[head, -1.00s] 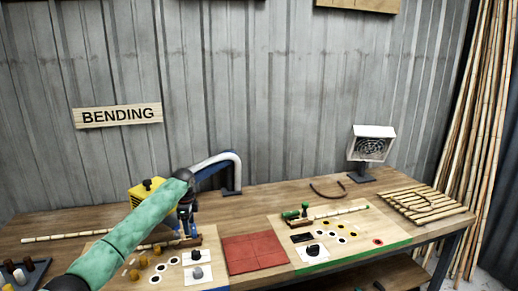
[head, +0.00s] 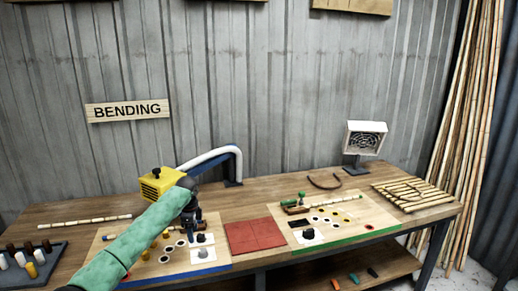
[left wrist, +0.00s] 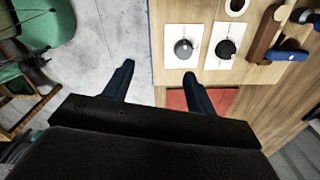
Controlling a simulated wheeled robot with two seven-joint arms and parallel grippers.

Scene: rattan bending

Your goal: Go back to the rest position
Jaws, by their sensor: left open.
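My left arm, in a green sleeve, comes in from the lower left in the head view. My left gripper (head: 191,217) is over the left work board (head: 208,258) with the blue front edge. In the left wrist view its two dark blue fingers (left wrist: 157,78) are apart with nothing between them. Below them are pale floor, the board's edge and part of the red mat (left wrist: 215,99). A grey knob (left wrist: 183,49) and a black knob (left wrist: 226,48) sit on white cards beyond the fingertips. My right gripper is in neither view.
A yellow box-shaped device (head: 160,182) and a white curved pipe (head: 212,156) stand behind the gripper. A tray of pegs (head: 50,270) is at the left. The right board (head: 350,234) has a green edge. A fan-like unit (head: 365,138) and cane rack (head: 412,194) are farther right.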

